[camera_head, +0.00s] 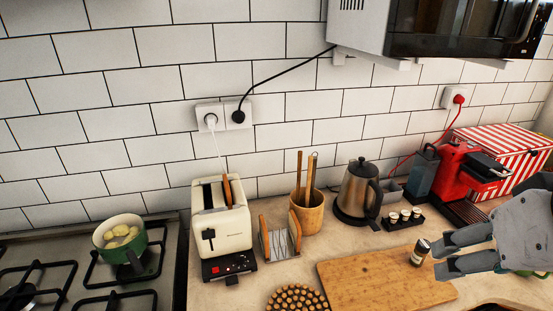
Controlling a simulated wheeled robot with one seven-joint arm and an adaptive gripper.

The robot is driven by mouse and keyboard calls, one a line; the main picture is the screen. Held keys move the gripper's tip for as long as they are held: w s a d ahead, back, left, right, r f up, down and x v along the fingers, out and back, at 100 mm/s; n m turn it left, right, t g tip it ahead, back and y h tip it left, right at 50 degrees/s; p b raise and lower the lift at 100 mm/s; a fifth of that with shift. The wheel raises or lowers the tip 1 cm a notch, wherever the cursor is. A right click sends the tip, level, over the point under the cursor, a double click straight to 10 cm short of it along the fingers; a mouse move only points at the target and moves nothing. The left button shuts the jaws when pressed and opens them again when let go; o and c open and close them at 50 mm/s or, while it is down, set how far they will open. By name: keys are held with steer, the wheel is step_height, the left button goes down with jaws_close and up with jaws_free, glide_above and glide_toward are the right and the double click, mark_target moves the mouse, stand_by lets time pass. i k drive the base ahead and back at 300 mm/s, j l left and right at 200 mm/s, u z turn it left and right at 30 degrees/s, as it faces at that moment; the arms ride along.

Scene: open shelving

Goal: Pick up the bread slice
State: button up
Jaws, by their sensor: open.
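A brown bread slice (228,191) sticks up out of the right slot of the cream toaster (221,229) on the counter. Only its upper part shows, and the toaster hides the rest. My gripper (436,260) is at the lower right, with its two grey fingers apart and pointing left. Nothing is held between the fingers. The gripper is far to the right of the toaster and the bread slice.
A small shaker (419,254) is close to my fingertips, by the wooden board (375,285). A utensil pot (307,210), a rack (279,238) and a kettle (357,194) stand between toaster and gripper. A hob with a green pot (124,250) is left.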

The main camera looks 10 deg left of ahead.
mark_target(227, 189)
steer(key=k+j+u, duration=0.2)
steer(key=u, duration=0.15)
steer(key=k+j+u, duration=0.25)
steer(key=u, duration=0.15)
